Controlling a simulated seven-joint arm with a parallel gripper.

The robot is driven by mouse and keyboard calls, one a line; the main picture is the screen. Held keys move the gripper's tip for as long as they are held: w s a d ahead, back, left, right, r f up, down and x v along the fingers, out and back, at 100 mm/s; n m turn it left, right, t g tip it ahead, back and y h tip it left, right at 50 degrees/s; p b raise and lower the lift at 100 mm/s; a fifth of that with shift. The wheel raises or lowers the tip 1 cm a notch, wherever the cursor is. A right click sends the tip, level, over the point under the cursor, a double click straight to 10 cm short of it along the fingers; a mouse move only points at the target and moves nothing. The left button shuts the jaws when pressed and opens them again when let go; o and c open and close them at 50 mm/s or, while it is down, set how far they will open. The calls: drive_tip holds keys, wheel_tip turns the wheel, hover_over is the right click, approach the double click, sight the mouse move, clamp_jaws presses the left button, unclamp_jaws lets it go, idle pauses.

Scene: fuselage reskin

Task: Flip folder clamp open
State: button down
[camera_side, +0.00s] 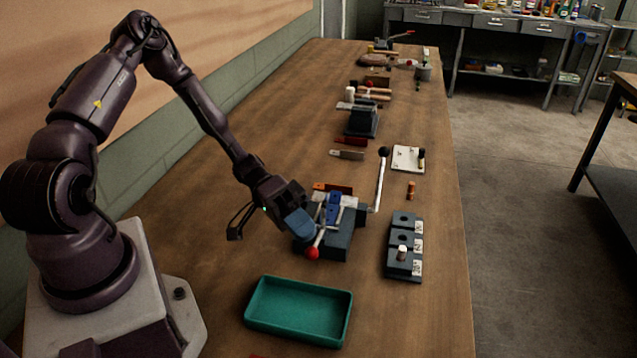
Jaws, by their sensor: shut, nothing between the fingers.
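The folder (340,243) is a dark blue-grey block fixture on the bench with a brighter blue clamp part (333,208) on top. A metal clamp handle with a red ball (312,253) points down toward the near side. A long metal lever with a black ball (383,152) stands up at the folder's right. My gripper (299,228) is shut and empty, low at the folder's left side, close to the red-ball handle. I cannot tell whether it touches the handle. A reddish-brown strip (332,187) lies behind the clamp and is partly hidden.
A green tray (299,337) lies in front of the folder. A row of dark blocks with holes (403,246) stands to the right, one holding a light peg. A small copper-coloured cylinder (411,190), a white plate (408,158) and several tools lie farther back. Bare bench lies left of the folder.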

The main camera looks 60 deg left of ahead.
drive_tip(key=shift+s+d+f, duration=0.25)
drive_tip(key=shift+f, duration=0.25)
drive_tip(key=shift+f, duration=0.1)
idle(0.4)
drive_tip(key=s+a+r, duration=0.3)
drive_tip(key=a+r, duration=0.5)
drive_tip(key=r, duration=0.1)
drive_tip(key=shift+s+a, duration=0.25)
drive_tip(key=shift+a, duration=0.15)
